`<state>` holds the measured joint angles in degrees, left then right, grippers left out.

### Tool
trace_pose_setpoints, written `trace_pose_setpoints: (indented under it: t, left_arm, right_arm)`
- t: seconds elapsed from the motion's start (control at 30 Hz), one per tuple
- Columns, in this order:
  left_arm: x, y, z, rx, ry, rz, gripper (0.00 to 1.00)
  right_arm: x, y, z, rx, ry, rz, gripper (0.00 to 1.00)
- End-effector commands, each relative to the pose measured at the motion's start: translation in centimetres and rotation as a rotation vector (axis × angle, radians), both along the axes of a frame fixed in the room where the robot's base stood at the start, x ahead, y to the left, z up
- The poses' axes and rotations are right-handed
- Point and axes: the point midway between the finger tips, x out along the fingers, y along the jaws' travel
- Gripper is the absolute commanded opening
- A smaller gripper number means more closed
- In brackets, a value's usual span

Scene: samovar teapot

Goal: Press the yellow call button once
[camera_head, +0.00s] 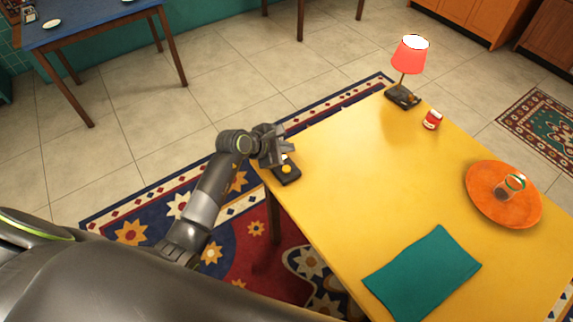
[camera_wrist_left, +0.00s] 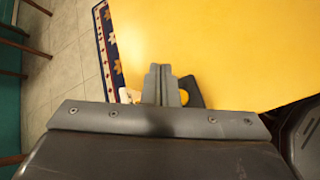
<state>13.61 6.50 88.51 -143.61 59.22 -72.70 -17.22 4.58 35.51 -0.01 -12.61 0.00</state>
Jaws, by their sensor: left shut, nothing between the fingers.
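The yellow call button (camera_head: 286,169) sits on a small dark base (camera_head: 288,176) at the left corner of the yellow table. In the left wrist view the button (camera_wrist_left: 184,96) shows just right of the fingertips, partly hidden by them, with its dark base (camera_wrist_left: 193,90) around it. My left gripper (camera_head: 284,156) is shut and empty, close beside the button in the head view. In the left wrist view its fingers (camera_wrist_left: 161,84) are together. I cannot tell whether they touch the button or its base. My right gripper is not in view.
The yellow table (camera_head: 370,170) holds a red lamp (camera_head: 410,55), a small red-and-white jar (camera_head: 432,120), an orange plate (camera_head: 480,203) with a glass (camera_head: 510,186), and a teal cloth (camera_head: 422,274). The table's middle is clear. A blue table (camera_head: 95,22) stands at the back left.

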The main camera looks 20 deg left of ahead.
Motion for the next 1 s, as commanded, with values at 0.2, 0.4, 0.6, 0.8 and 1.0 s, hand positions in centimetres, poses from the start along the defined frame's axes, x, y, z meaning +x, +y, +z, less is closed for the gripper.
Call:
trace_pose_setpoints:
  t: [0.2,0.4,0.6,0.8,1.0]
  left_arm:
    - [0.4,1.1,0.7,0.162,-0.004,-0.054,0.0]
    - [0.4,1.2,0.6,0.171,-0.003,-0.057,0.0]
    - [0.4,1.2,0.4,0.169,-0.003,-0.055,0.0]
    - [0.4,1.2,-0.8,0.167,-0.002,-0.055,0.0]
    - [0.4,1.2,-3.3,0.166,-0.002,-0.054,0.0]
  right_arm:
    - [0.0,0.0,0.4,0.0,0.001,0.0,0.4]
    - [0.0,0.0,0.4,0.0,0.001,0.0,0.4]
    - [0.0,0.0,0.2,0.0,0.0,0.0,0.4]
    - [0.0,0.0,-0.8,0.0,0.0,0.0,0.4]
    - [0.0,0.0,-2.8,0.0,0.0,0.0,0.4]
